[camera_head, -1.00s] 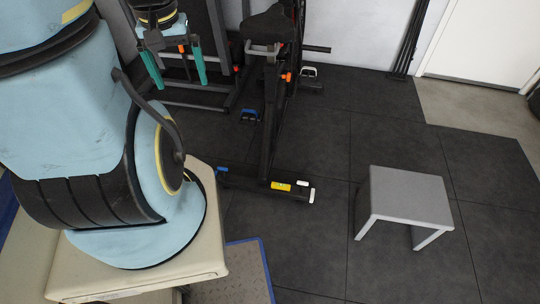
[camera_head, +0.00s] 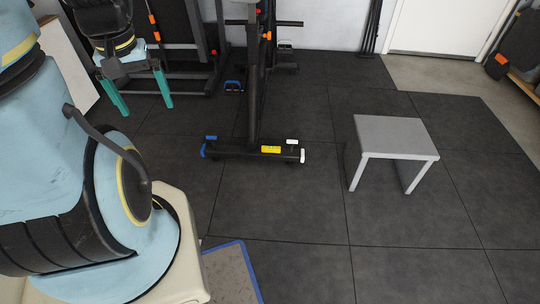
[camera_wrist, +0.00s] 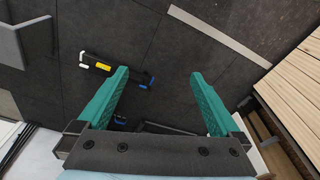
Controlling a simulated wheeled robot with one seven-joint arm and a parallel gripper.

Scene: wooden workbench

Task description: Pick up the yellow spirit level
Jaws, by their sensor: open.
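I cannot make out a yellow spirit level for certain in either view. A small yellow patch (camera_head: 271,149) shows on the black foot bar of the exercise machine on the floor. It also shows in the wrist view (camera_wrist: 103,66). I cannot tell whether it is a label or a separate object. My gripper (camera_head: 146,109) is at the upper left of the head view, with its two teal fingers apart and nothing between them. In the wrist view my gripper (camera_wrist: 160,74) is open above the dark floor, apart from the foot bar.
A grey stool (camera_head: 391,133) stands on the black floor tiles right of the exercise machine (camera_head: 253,80). A slatted wooden surface (camera_wrist: 295,85) lies at the right of the wrist view. A white door (camera_head: 440,25) is at the back. The floor in front of the stool is clear.

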